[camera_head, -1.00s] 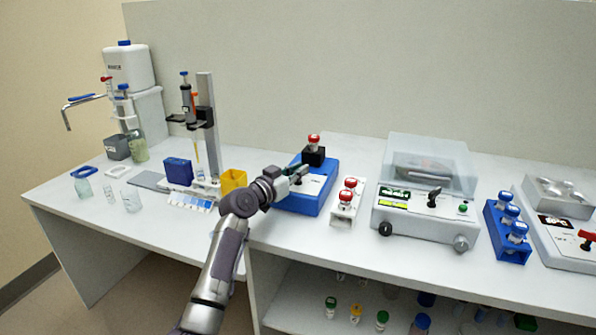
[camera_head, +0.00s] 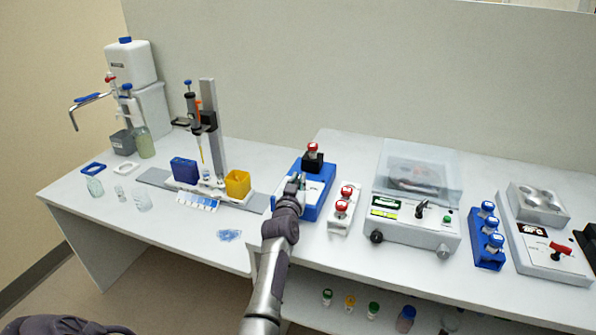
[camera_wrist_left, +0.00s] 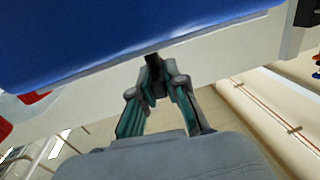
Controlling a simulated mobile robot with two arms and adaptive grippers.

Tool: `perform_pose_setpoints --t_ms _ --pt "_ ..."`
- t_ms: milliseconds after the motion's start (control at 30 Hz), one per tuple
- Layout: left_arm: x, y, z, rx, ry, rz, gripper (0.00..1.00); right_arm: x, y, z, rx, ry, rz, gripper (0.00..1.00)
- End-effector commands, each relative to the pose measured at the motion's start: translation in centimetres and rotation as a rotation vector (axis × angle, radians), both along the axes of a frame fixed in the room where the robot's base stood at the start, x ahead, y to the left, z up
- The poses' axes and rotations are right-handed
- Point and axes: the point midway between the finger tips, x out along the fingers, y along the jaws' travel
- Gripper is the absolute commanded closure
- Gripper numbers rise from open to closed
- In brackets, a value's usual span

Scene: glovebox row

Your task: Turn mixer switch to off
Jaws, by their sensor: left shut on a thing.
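The mixer is a blue box (camera_head: 313,200) with a light top panel and a black holder (camera_head: 313,162) carrying a red-capped vial. My left gripper (camera_head: 294,181) is at the mixer's left edge, and the arm partly covers its front. In the left wrist view, the blue body (camera_wrist_left: 130,40) fills the top. There the left gripper (camera_wrist_left: 156,82) is shut on a small black piece (camera_wrist_left: 153,66), which looks like the mixer switch. The switch's setting cannot be read. My right gripper is not in view.
A white rack (camera_head: 342,218) with red-capped vials stands just right of the mixer. A centrifuge-like machine (camera_head: 412,235) is further right. A yellow box (camera_head: 237,184) and a pipette stand (camera_head: 210,130) are to the left.

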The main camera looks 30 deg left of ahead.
Motion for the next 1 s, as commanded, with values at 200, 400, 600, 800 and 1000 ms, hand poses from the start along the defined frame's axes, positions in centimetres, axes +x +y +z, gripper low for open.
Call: perform_pose_setpoints --t_ms 200,400,600,800,1000 --pt "0.01 0.02 0.03 -0.001 0.000 0.032 1.00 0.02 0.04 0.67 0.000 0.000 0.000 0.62" --pt "0.00 0.06 -0.03 0.001 -0.001 0.034 1.00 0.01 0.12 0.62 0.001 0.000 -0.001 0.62" --pt "-0.01 0.07 -0.01 0.000 -0.001 0.033 0.76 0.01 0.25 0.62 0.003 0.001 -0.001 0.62" --pt "-0.01 0.07 -0.01 0.001 -0.001 0.033 0.62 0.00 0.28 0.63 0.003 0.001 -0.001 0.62" --pt "0.01 0.07 0.18 0.001 -0.002 0.033 0.62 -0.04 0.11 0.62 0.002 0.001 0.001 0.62"
